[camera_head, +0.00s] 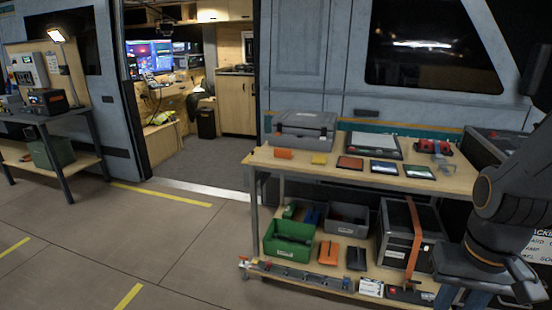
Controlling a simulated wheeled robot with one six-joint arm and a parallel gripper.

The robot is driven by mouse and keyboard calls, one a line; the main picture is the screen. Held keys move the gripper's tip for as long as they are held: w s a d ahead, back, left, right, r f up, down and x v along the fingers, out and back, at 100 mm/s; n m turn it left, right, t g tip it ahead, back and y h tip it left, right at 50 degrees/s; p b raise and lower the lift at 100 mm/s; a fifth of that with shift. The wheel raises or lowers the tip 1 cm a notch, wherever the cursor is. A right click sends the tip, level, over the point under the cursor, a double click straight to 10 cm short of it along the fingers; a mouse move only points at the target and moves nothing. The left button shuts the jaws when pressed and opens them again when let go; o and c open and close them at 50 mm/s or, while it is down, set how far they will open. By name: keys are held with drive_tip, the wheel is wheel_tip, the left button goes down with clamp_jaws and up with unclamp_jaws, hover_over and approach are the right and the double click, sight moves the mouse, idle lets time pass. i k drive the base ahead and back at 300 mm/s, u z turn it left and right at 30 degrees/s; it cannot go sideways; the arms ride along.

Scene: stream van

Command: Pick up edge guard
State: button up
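I cannot tell for certain which piece is the edge guard. A small orange piece (284,154) stands near the left end of the workbench top (262,160), with a small yellow piece (319,159) to its right. Another flat orange item (329,252) lies on the lower shelf, beside a dark one (356,257). An orange strap (414,232) runs over a dark case (396,230) on that shelf. My dark arm fills the right edge, in front of the bench's right end. My gripper's fingers are not visible, so nothing shows as held.
A grey case (304,130), flat dark panels (384,168) and a red device (433,147) are on the bench top. A green bin (289,240) and a grey bin (347,218) stand below. The van doorway and open floor (165,245) are left.

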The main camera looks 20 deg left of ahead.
sight(281, 154)
drive_tip(key=u, duration=0.75)
drive_tip(key=i, duration=0.65)
drive_tip(key=u, duration=1.1)
drive_tip(key=i, duration=1.4)
drive_tip(key=z, duration=0.95)
drive_tip(key=i, duration=0.75)
drive_tip(key=z, duration=0.9)
